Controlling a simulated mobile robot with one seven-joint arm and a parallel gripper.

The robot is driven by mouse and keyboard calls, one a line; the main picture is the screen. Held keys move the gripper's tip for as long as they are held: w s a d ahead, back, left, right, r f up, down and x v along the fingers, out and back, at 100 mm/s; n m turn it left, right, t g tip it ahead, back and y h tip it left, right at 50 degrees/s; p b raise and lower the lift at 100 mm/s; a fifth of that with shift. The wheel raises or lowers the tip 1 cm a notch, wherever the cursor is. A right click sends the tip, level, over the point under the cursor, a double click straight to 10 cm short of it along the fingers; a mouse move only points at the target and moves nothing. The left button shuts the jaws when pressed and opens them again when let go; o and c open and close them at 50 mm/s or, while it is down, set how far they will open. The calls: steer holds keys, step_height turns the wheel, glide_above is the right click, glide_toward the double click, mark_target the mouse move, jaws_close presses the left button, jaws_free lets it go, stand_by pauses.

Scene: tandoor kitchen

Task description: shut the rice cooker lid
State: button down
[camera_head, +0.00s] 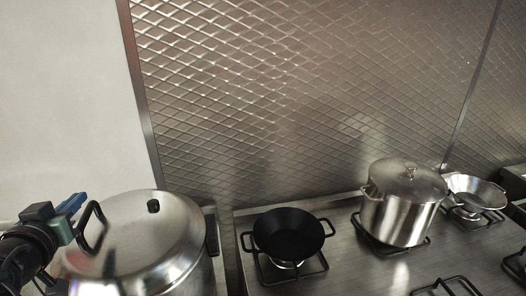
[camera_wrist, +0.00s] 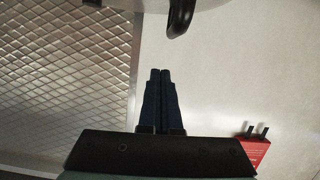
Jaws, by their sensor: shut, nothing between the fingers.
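The rice cooker (camera_head: 205,278) is a large steel pot at the lower left of the head view. Its round steel lid (camera_head: 150,236) lies over the top, with a small black knob and a black loop handle (camera_head: 92,226) at its left side. I cannot tell whether the lid is fully seated. My gripper (camera_head: 80,200) is beside the loop handle, to its upper left. In the wrist view, my gripper (camera_wrist: 161,72) has its dark fingers together and empty. The black handle (camera_wrist: 180,18) shows just beyond the fingertips, apart from them in the picture.
A black wok (camera_head: 288,234), a lidded steel pot (camera_head: 398,212) and a shallow steel pan (camera_head: 474,190) stand on the stove to the right. A quilted metal wall (camera_head: 300,100) rises behind. A red box (camera_wrist: 258,152) shows at the wrist view's lower right.

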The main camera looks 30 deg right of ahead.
steer(key=shift+n+h, duration=0.3)
steer(key=shift+n, duration=0.4)
steer(key=shift+w+a+f+b, duration=0.1)
steer(key=shift+a+f+b, duration=0.25)
steer(key=shift+f, duration=0.35)
steer(key=shift+w+a+f+b, duration=0.1)
steer(key=shift+a+f+b, duration=0.2)
steer(key=shift+f+b, duration=0.3)
steer(key=shift+w+a+f+b, duration=0.1)
steer(key=shift+a+f+b, duration=0.2)
steer(key=shift+f, duration=0.45)
steer(key=shift+f, duration=0.1)
